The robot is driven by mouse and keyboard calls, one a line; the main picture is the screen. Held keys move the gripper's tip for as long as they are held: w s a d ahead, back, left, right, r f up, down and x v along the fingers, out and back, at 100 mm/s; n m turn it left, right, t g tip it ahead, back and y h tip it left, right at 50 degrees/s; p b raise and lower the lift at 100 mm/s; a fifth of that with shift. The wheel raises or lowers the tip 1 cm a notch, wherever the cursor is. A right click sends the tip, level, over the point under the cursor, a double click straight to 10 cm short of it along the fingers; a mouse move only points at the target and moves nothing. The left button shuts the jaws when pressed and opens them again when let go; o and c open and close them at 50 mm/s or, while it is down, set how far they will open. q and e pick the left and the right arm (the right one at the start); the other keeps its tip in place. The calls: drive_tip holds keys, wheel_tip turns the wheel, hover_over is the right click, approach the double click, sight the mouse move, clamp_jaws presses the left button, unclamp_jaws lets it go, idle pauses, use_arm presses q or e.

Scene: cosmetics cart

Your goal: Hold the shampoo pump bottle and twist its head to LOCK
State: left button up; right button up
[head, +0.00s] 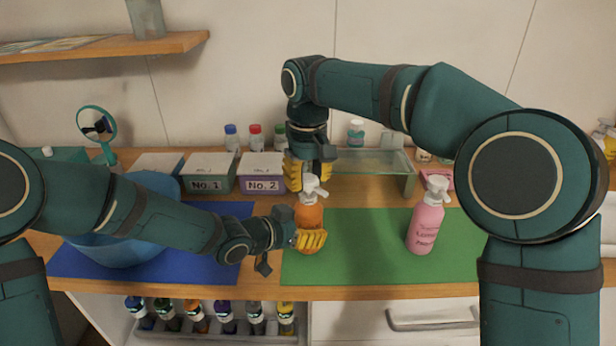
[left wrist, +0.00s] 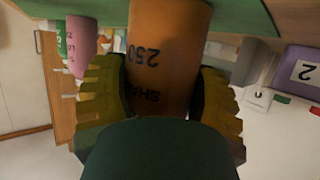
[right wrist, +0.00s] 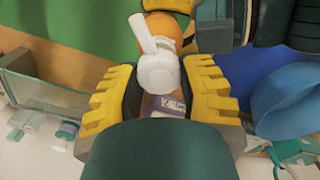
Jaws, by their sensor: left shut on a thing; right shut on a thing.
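The orange shampoo bottle (head: 309,219) stands upright on the green mat (head: 372,268), with a white pump head (head: 313,188) on top. My left gripper (head: 311,240) is shut on the bottle's lower body from the left; the left wrist view shows the orange body (left wrist: 165,50) with "250" and "SHA" between its yellow fingers. My right gripper (head: 313,178) comes down from above and is shut on the pump head. In the right wrist view the white head (right wrist: 157,70) lies between the yellow fingers, its nozzle pointing to the upper left. Any lock marking is not readable.
A pink lotion pump bottle (head: 426,218) stands to the right on the green mat. A blue basin (head: 120,235) is on the blue mat at left. Boxes No. 1 (head: 206,185) and No. 2 (head: 262,185) and a glass shelf (head: 372,162) are behind. Several small bottles sit below the front edge.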

sight(307, 178)
drive_tip(key=n, duration=0.5)
drive_tip(key=shift+n, duration=0.3)
drive_tip(key=shift+s+n, duration=0.1)
drive_tip(key=shift+n, duration=2)
drive_tip(key=o, duration=1.2)
drive_tip(key=shift+a, duration=0.1)
drive_tip(key=shift+r, duration=0.15)
wheel_tip(307, 178, up, 12)
